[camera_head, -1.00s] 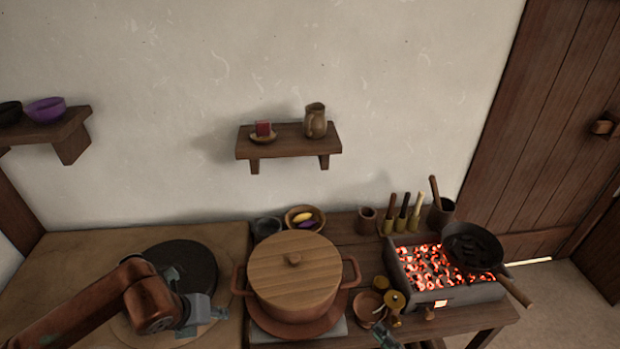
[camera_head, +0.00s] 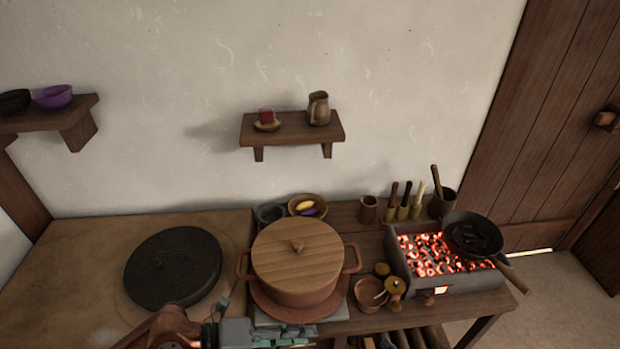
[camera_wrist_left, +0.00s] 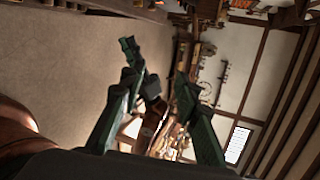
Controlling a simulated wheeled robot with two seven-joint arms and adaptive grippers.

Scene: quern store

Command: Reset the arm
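My left gripper (camera_head: 285,335) is at the bottom edge of the head view, in front of the lidded pot and partly cut off by the frame. In the left wrist view its two dark green fingers (camera_wrist_left: 156,68) stand apart, with nothing held between them. My reddish-brown left arm (camera_head: 165,328) comes in low, below the round dark stone. My right gripper does not show in the head view.
A pot with a wooden lid (camera_head: 298,250) stands mid-counter. A dark round stone (camera_head: 173,267) lies left of it. A glowing brazier (camera_head: 437,255) holds a black pan (camera_head: 473,235) at right. Small cups (camera_head: 369,293) stand between pot and brazier. A wall shelf (camera_head: 292,128) is above.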

